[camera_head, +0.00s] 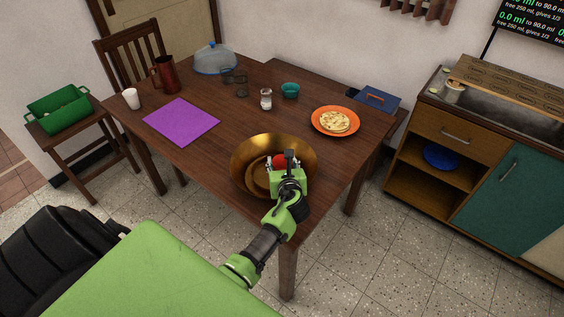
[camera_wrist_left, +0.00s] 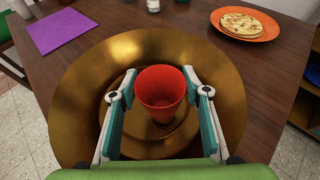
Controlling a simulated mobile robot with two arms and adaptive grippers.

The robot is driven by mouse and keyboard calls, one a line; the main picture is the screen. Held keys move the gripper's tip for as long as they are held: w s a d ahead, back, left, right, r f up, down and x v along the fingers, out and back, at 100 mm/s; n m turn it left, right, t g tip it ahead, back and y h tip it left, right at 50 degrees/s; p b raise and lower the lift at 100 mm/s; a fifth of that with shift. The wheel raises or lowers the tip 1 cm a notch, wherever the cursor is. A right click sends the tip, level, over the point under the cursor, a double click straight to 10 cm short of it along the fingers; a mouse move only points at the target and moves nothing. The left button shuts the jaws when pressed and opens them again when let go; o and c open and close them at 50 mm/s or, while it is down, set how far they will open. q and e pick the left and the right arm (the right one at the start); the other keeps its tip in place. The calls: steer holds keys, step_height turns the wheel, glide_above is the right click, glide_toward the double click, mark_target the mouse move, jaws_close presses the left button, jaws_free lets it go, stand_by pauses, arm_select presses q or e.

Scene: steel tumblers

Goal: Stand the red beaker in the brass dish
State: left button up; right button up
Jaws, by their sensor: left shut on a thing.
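The brass dish (camera_head: 243,153) is a wide golden bowl at the near edge of the wooden table. The red beaker (camera_head: 279,161) is upright inside the dish's outline, partly hidden behind my left gripper (camera_head: 283,164). In the left wrist view the beaker (camera_wrist_left: 160,92) sits between the two fingers of my left gripper (camera_wrist_left: 160,88), which is shut on it. The dish (camera_wrist_left: 85,85) surrounds it there, with the beaker over its middle. I cannot tell whether the beaker's base touches the dish floor. My right gripper is not in view.
An orange plate with flatbread (camera_head: 347,131) stands right of the dish. A purple mat (camera_head: 182,121) lies to the left. A small white-topped jar (camera_head: 266,99), a teal bowl (camera_head: 290,90), dark glasses (camera_head: 241,88), a brown jug (camera_head: 166,75) and a white cup (camera_head: 132,98) stand farther back.

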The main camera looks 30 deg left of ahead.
arm_select(q)
steer(key=shift+f, duration=0.5)
steer(key=o, duration=1.2)
